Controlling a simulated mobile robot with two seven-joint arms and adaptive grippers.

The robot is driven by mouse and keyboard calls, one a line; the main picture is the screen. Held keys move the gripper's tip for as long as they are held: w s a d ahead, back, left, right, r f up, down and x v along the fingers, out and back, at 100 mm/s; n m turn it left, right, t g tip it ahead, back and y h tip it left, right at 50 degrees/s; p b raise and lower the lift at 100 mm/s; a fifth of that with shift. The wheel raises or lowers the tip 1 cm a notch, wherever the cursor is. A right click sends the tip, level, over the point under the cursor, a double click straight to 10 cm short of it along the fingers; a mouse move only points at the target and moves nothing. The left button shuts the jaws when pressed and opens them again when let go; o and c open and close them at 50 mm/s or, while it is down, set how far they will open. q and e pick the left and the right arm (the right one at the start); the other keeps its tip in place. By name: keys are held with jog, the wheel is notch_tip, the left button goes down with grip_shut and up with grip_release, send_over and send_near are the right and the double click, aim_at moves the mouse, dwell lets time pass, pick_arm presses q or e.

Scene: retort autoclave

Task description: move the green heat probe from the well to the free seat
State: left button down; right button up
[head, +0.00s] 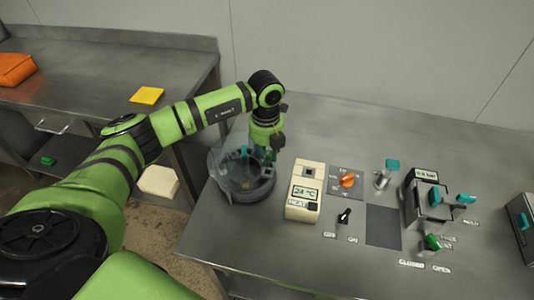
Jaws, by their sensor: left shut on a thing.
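My left gripper (263,154) points down over the dark round vessel (262,192) at the left end of the near table. It is shut on a small green thing that looks like the green heat probe (269,156); the fingers hide most of it. I cannot tell whether its lower end is in a well or clear of it. A clear cover stands at the left of the vessel, with a teal part (244,151) beside the gripper. I cannot make out the free seat. My right gripper is out of view.
Right of the vessel stand a beige heat box (304,190), a panel with an orange knob (347,180), a black switch (344,216), a teal-topped valve (386,173) and a metal unit with teal handles (428,203). A green lever (432,242) sits near the front.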

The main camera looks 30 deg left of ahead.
aim_at(267, 163)
pick_arm(q)
jog(key=shift+f, duration=0.1)
dwell(0.3)
jog(key=shift+f+b, duration=0.7)
jog(key=shift+f, duration=0.1)
jog(key=shift+f, duration=0.3)
jog(key=shift+f+b, duration=0.6)
jog(key=shift+b, duration=0.1)
jog(key=shift+f+b, duration=0.6)
jog(key=shift+f, duration=0.1)
dwell(1.1)
jog(key=c, duration=1)
grip_release()
jog(key=shift+o, duration=0.2)
